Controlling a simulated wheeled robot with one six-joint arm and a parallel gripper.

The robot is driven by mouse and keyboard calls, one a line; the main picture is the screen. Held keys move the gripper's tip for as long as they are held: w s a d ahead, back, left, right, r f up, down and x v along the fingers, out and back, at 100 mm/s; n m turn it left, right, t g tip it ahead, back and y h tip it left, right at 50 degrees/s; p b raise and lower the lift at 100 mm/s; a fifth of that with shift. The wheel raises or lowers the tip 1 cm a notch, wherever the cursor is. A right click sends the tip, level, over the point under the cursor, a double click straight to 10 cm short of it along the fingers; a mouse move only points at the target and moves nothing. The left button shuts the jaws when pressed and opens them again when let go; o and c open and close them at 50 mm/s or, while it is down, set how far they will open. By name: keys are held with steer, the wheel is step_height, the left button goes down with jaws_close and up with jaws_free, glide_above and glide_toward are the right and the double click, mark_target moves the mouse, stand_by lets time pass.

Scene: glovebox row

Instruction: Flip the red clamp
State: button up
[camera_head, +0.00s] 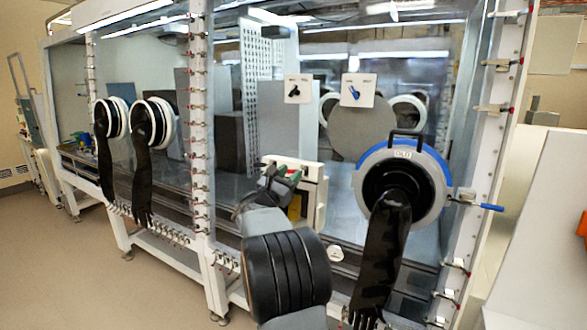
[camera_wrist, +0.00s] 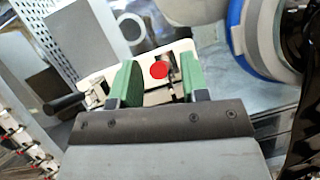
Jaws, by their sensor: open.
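A red round part (camera_wrist: 159,70), apparently the end of the red clamp, shows in the wrist view against a cream-white plate (camera_wrist: 181,46). My gripper (camera_wrist: 158,84) is open, with its green fingers left and right of the red part and a gap on each side. I cannot tell how far the fingertips are from it in depth. In the head view my gripper (camera_head: 283,174) is in front of the cream fixture (camera_head: 315,172) on the glovebox front. My gripper and arm hide most of the clamp there.
A large round port with a blue ring (camera_head: 437,165) and a hanging black glove (camera_head: 384,250) is right of my arm. A black handle (camera_wrist: 65,103) sticks out left of the plate. Two more gloves (camera_head: 142,165) hang at left. The floor (camera_head: 60,260) at front left is clear.

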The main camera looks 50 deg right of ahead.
steer(key=shift+x, duration=0.9)
steer(key=shift+c, duration=0.3)
jaws_close()
steer(key=shift+r, duration=0.1)
